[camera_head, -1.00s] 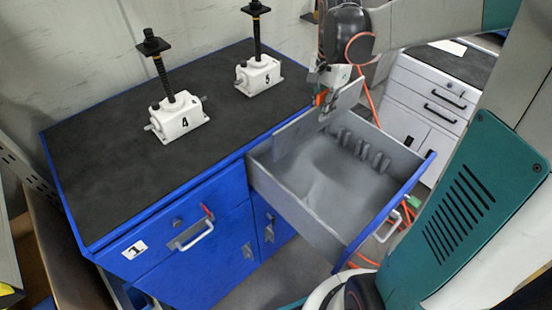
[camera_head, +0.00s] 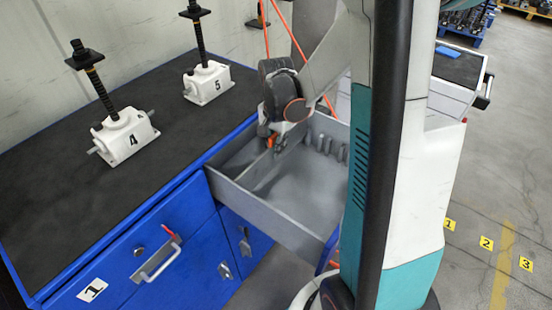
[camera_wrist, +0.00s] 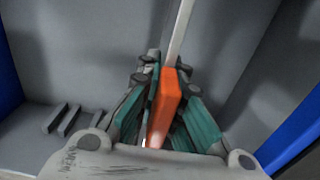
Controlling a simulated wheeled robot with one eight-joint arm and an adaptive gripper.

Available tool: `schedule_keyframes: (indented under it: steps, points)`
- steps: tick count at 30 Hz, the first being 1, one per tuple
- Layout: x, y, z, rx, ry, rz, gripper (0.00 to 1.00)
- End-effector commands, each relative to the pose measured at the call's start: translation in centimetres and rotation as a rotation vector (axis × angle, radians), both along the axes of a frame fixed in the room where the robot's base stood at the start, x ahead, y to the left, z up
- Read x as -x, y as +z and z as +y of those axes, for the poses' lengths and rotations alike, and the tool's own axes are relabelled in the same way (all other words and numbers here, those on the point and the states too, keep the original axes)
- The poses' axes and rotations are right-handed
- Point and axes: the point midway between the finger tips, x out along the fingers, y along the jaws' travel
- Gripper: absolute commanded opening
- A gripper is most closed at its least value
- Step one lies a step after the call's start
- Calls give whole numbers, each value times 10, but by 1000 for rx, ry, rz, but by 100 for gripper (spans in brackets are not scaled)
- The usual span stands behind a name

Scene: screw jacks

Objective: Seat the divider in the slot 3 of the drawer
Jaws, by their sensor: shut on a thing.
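The open grey drawer (camera_head: 262,211) extends from the blue bench. Short ribs forming slots (camera_head: 328,146) stand along its far inner wall; some ribs (camera_wrist: 62,118) also show at lower left in the wrist view. My gripper (camera_head: 271,142) is over the drawer's back left part. It is shut on an orange grip part (camera_wrist: 167,102) of the divider. The divider (camera_wrist: 181,35) shows as a thin pale strip beyond the fingers in the wrist view. In the head view its grey plate blends with the drawer, so its lower edge and any slot contact cannot be told.
The blue bench has a dark top (camera_head: 60,190) with screw jacks 4 (camera_head: 125,137) and 5 (camera_head: 208,83). A closed drawer with a handle (camera_head: 157,262) is at its front. My arm hides the open drawer's right part. A grey cabinet (camera_head: 455,80) stands behind at right.

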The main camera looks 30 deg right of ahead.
Motion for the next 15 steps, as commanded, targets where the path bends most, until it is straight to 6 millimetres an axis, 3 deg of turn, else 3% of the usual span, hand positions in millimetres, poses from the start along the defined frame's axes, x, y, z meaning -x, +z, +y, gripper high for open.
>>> schedule_keyframes:
  steps: [9,15]
  points:
    - [0,-40,0,0,0,0,0]
    - [0,-40,0,0,0,0,0]
